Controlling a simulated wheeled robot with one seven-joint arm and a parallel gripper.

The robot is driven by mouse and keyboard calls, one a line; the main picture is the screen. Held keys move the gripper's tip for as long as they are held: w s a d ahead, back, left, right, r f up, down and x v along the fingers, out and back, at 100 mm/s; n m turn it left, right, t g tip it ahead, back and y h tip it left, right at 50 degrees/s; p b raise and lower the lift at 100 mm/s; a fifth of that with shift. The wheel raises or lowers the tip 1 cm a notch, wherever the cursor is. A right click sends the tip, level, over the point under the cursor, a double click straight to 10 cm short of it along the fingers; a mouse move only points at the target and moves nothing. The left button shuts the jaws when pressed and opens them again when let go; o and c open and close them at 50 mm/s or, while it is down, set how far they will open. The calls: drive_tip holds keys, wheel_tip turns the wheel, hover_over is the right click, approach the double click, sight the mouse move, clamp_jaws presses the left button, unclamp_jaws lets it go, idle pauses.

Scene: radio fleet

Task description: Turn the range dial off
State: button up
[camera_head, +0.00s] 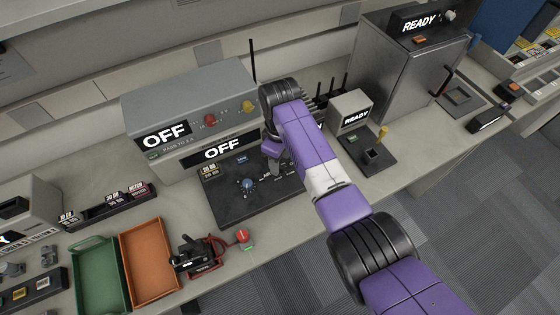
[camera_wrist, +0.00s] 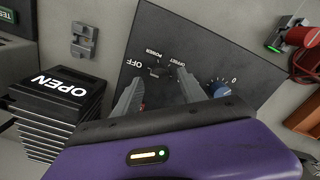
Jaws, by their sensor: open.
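A black control panel (camera_head: 235,207) lies flat on the bench in front of the grey unit. It carries a blue dial (camera_head: 247,184), which also shows in the wrist view (camera_wrist: 220,89) near a "0" mark; I cannot read a range label on it. The blue dial is just to the right of the right finger in the wrist view. "OFF", "POWER" and "OFFSET" markings show around the fingertips. A red part is mostly hidden behind the left finger.
The grey unit (camera_head: 190,92) behind has "OFF" displays, a red knob (camera_head: 210,119) and a yellow knob (camera_head: 247,107). A red-topped device (camera_head: 242,236) and an orange tray (camera_head: 149,262) are in front-left. A small "READY" box (camera_head: 351,107) stands right of my arm.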

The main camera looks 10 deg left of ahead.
wheel_tip(320, 180, up, 6)
drive_tip(key=shift+r+b, duration=0.15)
drive_tip(key=shift+b, duration=0.15)
idle(0.5)
